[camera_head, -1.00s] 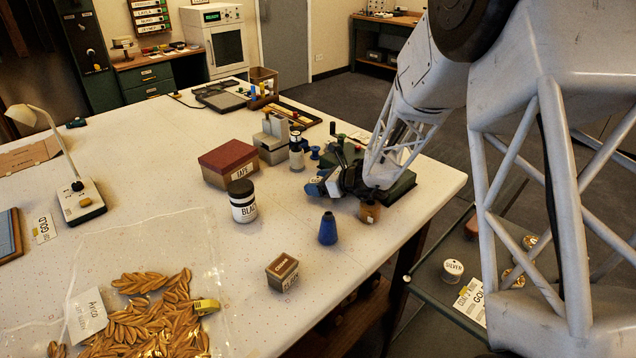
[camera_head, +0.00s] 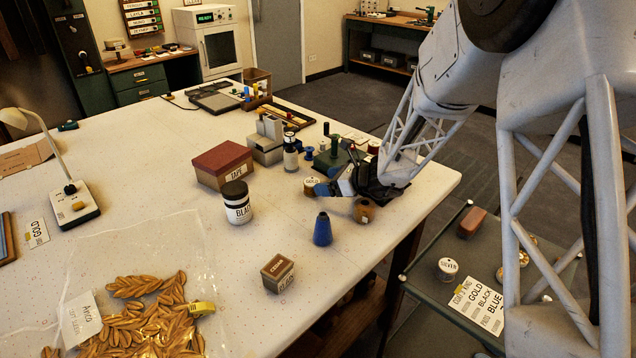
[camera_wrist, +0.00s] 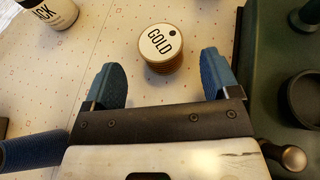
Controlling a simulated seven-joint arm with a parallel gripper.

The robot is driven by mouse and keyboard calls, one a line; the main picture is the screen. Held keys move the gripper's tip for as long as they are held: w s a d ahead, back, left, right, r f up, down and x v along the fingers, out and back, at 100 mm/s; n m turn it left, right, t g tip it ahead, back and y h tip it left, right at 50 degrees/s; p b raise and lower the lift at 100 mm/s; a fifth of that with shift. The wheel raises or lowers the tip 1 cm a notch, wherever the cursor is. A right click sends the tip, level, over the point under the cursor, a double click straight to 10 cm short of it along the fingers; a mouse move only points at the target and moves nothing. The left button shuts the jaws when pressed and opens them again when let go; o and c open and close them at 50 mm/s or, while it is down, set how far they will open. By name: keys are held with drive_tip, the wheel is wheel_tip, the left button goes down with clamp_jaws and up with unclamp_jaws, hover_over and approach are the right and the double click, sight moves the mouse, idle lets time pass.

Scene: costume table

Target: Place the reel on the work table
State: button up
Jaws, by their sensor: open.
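The gold reel (camera_head: 312,187), with a white top marked GOLD, stands upright on the white dotted work table (camera_head: 120,150). In the wrist view the reel (camera_wrist: 162,48) is just ahead of and between the blue fingertips, with a gap on each side. My gripper (camera_head: 330,182) is low over the table's right part, its jaws open and empty. In the wrist view my gripper (camera_wrist: 163,75) shows both fingers apart. My wrist hides part of the table behind it.
A blue cone (camera_head: 322,230) and a brown wooden spool (camera_head: 364,211) stand close by my gripper. A black-lidded jar (camera_head: 237,203), a red-lidded tape box (camera_head: 222,164) and a green machine (camera_head: 333,157) are near. A lower side shelf holds a silver reel (camera_head: 448,268).

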drive_tip(key=shift+v, duration=3.2)
drive_tip(key=shift+s+a+r+n, duration=0.15)
drive_tip(key=shift+s+r+n, duration=0.15)
drive_tip(key=shift+s+r, duration=0.1)
drive_tip(key=s+r+n+g+h, duration=0.2)
drive_tip(key=s+r+n, duration=0.25)
drive_tip(key=s, duration=0.45)
drive_tip(key=s+r+n+g+h, duration=0.2)
drive_tip(key=s+r+n, duration=0.3)
drive_tip(key=s, duration=0.5)
drive_tip(key=s+d+r+n+h, duration=0.1)
drive_tip(key=s+d+n+h, duration=0.3)
drive_tip(key=s, duration=0.7)
drive_tip(key=s+d+r+n+h, duration=0.2)
drive_tip(key=s+d+n+h, duration=0.2)
drive_tip(key=s+n, duration=0.5)
drive_tip(key=shift+s+d+t, duration=0.3)
drive_tip(key=shift+s+d, duration=0.6)
drive_tip(key=shift+d, duration=0.15)
